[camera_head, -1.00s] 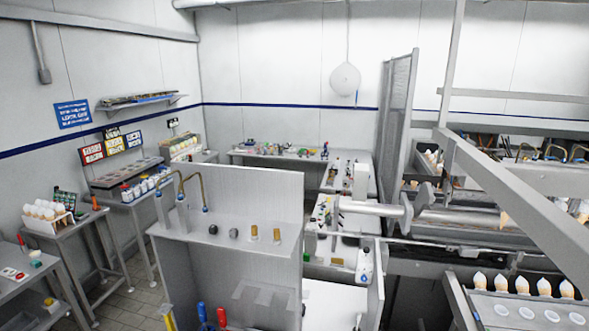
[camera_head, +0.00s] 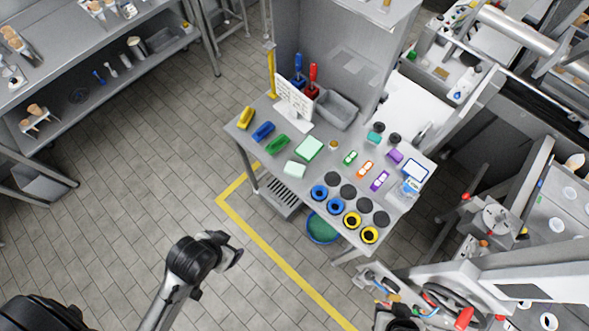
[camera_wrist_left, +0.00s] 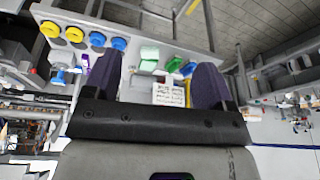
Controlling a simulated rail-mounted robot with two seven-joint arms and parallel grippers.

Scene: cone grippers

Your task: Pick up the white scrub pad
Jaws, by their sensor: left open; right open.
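The white scrub pad (camera_head: 295,170) lies flat near the front edge of the grey table (camera_head: 262,180), just in front of a light green pad (camera_head: 309,148).
A green brush (camera_head: 277,144), a blue brush (camera_head: 262,131) and a yellow brush (camera_head: 245,118) lie left of the pads. A white card (camera_head: 294,103) and a grey bin (camera_head: 337,108) stand behind. Several discs, including a blue one (camera_head: 319,192), lie to the right. Tiled floor in front is clear.

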